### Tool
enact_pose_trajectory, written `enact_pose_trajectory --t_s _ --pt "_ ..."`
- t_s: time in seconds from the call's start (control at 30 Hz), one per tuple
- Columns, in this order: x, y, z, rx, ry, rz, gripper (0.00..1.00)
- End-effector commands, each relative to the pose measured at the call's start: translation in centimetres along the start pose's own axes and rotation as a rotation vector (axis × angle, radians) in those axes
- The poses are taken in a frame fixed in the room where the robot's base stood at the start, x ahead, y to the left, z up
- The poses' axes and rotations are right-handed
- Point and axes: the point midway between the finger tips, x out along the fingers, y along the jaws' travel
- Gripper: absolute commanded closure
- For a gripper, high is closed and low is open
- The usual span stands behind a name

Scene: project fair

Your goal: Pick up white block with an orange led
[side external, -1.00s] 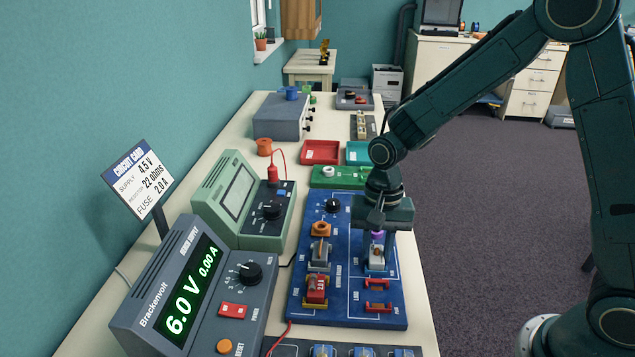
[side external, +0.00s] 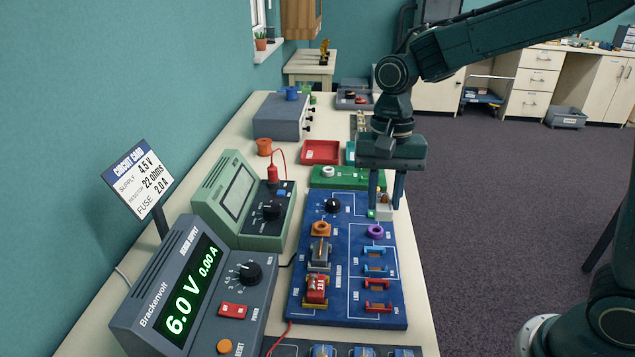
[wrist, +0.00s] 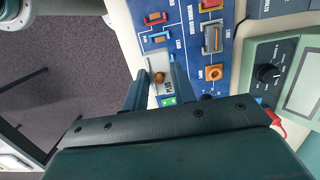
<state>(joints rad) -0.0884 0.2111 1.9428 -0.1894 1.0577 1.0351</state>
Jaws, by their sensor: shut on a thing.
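A small white block (side external: 383,213) with an orange LED is between the fingers of my gripper (side external: 384,203). The orange LED also shows in the wrist view (wrist: 159,77), on top of the block between the two fingertips. My gripper is shut on the block and points down over the far right corner of the blue circuit board (side external: 335,205). The block's underside and its exact height above the board cannot be told. On the board, a pair of blue clips (side external: 376,251) stands empty behind a pair of red clips (side external: 377,284).
A purple ring knob (side external: 376,232) sits just in front of my gripper. A green board (side external: 330,180) and a red tray (side external: 321,152) lie behind. A green meter (side external: 240,200) and a power supply (side external: 200,290) stand at left. The floor is to the right.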

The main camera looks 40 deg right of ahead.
Motion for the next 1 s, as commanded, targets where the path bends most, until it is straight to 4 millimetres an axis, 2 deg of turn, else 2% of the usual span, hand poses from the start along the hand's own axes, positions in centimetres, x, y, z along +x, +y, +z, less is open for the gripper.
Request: enact_pose_trajectory --t_s 0.03,0.2,0.4,0.6,1.0 --pt "-1.2 -0.1 0.1 0.001 0.004 -0.004 0.96" --pt "-4.2 0.0 0.5 0.0 0.003 -0.003 0.96" --pt "-6.5 0.0 0.8 0.002 0.001 -0.002 0.96" --pt "-7.3 0.0 0.9 0.001 0.001 -0.001 0.96" --pt "-7.3 0.0 0.9 0.001 0.0 0.0 0.96"
